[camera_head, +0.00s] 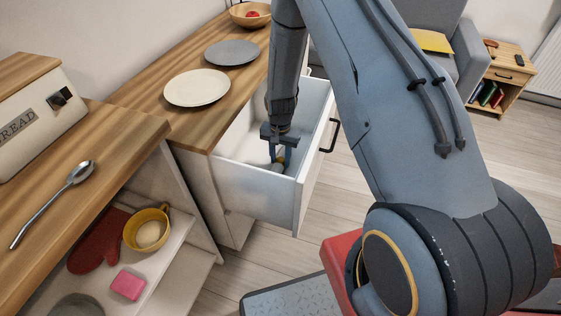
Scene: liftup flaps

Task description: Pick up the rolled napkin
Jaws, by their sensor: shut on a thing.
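My gripper (278,157) reaches down into an open white drawer (245,185) below the wooden counter. It is shut on a small rolled thing, which looks like the rolled napkin (278,168), low inside the drawer. The napkin looks greyish with a yellowish part, and is mostly hidden by the fingers and the drawer's front side wall. I cannot tell whether it touches the drawer floor.
A cream plate (197,88), a grey plate (231,52) and a wooden bowl (250,14) stand on the counter (190,128) above the drawer. A spoon (52,204) and bread box (38,110) are at left. Open shelves below hold a yellow cup (146,232).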

